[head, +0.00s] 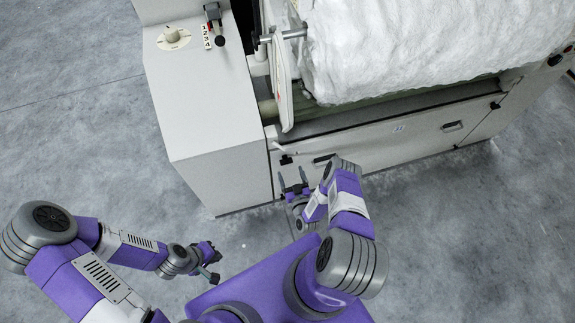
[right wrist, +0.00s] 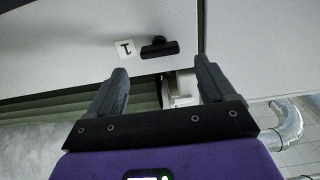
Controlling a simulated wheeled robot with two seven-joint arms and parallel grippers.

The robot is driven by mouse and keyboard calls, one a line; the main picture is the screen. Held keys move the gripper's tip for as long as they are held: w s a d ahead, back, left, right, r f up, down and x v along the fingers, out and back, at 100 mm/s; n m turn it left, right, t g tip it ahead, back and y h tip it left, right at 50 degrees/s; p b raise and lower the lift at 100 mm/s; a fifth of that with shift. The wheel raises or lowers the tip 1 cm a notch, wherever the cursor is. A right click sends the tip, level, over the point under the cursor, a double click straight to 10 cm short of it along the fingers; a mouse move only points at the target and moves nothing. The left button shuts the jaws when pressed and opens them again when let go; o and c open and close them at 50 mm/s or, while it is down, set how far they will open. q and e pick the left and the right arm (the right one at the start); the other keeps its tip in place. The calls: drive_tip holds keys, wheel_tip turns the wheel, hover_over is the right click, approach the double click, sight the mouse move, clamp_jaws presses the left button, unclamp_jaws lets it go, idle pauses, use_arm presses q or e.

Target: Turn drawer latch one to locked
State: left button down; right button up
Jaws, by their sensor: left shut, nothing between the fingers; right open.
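Drawer latch one (head: 287,160) is a small black handle on the pale front of the machine's drawer, near its left end. In the right wrist view the latch (right wrist: 159,48) is a short black bar lying across the picture, beside a white label with a 1 (right wrist: 125,47). My right gripper (head: 292,176) is open and empty in front of the latch; in the right wrist view its fingers (right wrist: 160,82) are apart, with the latch beyond the tips and not touched. My left gripper (head: 215,262) is shut and empty, low over the floor at left.
The drawer front (head: 400,143) has a recessed handle (head: 452,126) and another black latch (head: 495,105) further right. A dial (head: 173,37) and a black-knobbed lever (head: 216,28) sit on the cabinet top. White fibre (head: 420,45) fills the machine above. The grey floor (head: 480,240) is clear at right.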

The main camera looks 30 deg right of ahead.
sight(286, 162)
drive_tip(key=b+x, duration=0.1)
drive_tip(key=x, duration=0.4)
drive_tip(key=shift+w, duration=0.15)
drive_tip(key=c, duration=1.1)
drive_tip(key=shift+o, duration=0.2)
